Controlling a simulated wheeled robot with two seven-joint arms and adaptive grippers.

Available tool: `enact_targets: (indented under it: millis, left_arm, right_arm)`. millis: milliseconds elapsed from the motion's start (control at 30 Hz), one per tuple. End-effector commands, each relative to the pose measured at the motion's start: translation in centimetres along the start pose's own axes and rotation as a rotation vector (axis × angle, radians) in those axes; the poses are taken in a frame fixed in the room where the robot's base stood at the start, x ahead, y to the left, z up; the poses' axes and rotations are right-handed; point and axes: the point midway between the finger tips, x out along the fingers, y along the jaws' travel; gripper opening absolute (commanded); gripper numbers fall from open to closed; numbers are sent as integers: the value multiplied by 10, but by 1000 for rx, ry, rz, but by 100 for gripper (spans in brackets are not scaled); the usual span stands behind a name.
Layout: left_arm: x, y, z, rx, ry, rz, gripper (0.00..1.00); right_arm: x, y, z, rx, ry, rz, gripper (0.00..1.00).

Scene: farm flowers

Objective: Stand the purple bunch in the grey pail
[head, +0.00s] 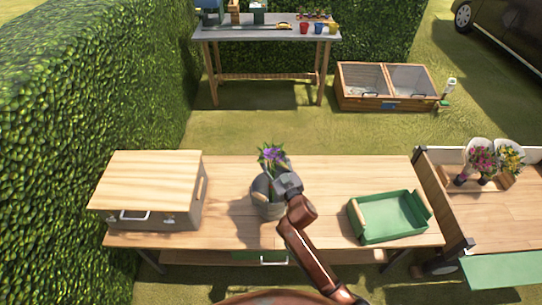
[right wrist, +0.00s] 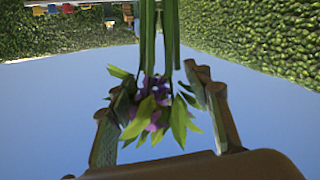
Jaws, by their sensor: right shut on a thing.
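The purple bunch (head: 271,155), with purple blooms and green leaves, shows upright above the grey pail in the head view. My right gripper (head: 287,182) is shut on it. In the right wrist view the purple bunch (right wrist: 152,110) is between the two fingers of my right gripper (right wrist: 160,115), with green stems running to the top edge. The grey pail (head: 265,208) stands on the wooden table, partly hidden by my gripper and arm. I cannot tell whether the stem ends are inside its rim. My left gripper is not in view.
A wooden box (head: 150,185) stands left on the wooden table (head: 330,172). A green tray (head: 388,217) sits at its right. A cart (head: 510,195) on the right holds other flower bunches (head: 483,160). A potting bench (head: 265,34) and a cold frame (head: 387,88) stand behind.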

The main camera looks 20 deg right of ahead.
Motion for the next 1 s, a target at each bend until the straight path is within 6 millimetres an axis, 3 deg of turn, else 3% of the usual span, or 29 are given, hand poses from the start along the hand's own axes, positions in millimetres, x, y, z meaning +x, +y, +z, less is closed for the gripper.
enact_targets:
  millis: [400,967,1000]
  left_arm:
    - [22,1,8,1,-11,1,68]
    - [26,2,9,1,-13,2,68]
    - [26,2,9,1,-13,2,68]
  right_arm:
    - [0,-8,30,0,2,-1,0]
    - [0,-9,36,0,3,0,0]
    - [0,-9,36,0,3,0,48]
